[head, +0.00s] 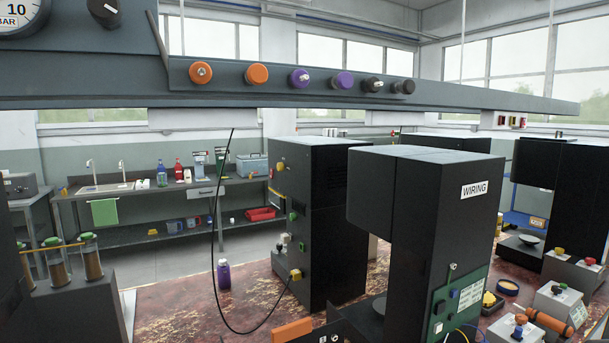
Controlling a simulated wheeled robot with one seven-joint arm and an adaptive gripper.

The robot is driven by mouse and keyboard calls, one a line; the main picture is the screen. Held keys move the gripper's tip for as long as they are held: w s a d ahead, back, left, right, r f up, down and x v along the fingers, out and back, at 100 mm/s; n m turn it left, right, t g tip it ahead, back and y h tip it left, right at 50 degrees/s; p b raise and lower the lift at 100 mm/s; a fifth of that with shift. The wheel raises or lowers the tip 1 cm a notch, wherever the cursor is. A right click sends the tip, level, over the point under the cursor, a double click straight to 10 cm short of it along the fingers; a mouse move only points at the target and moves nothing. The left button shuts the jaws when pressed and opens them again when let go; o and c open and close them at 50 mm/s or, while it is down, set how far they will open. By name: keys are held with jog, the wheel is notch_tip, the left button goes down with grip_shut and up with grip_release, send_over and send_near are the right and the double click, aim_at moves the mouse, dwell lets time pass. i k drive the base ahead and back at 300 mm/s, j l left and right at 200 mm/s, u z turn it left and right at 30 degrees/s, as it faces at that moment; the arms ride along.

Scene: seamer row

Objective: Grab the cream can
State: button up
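I cannot make out a cream can in the head view. Small pale items (187,175) stand on the back bench among bottles, too small to identify. The black machines hide parts of the red-brown worktop. My gripper is not in view.
A black machine with a WIRING label (474,189) stands at front right, beside another black machine (325,210). A purple bottle (224,275) stands on the mottled worktop (170,305). A black cable (215,240) hangs in front. A grey beam with knobs (130,80) crosses above.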

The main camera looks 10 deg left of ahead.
aim_at(188, 173)
jog(key=l+z, duration=0.65)
jog(key=z, duration=0.15)
jog(key=l+z, duration=0.35)
jog(key=i+l+z, duration=0.15)
jog(key=i+l, duration=0.15)
jog(key=i+l+z, duration=0.2)
jog(key=i, duration=0.35)
jog(key=i+l+z, duration=0.15)
jog(key=i, duration=0.3)
jog(key=i+l+z, duration=0.15)
jog(key=i, duration=4)
jog(key=i+u, duration=0.35)
jog(key=i, duration=0.15)
jog(key=i+l+u, duration=0.15)
jog(key=i+u, duration=0.2)
jog(key=i, duration=0.2)
jog(key=i+l+u, duration=0.35)
jog(key=i+j+u, duration=0.25)
jog(key=i+u, duration=0.65)
jog(key=i+l+u, duration=0.15)
jog(key=i+u, duration=0.3)
jog(key=i, duration=0.15)
jog(key=i+u, duration=0.2)
jog(key=i, duration=0.75)
jog(key=i+l+u, duration=0.2)
jog(key=i, duration=0.75)
jog(key=i+u, duration=0.15)
jog(key=i, duration=1.75)
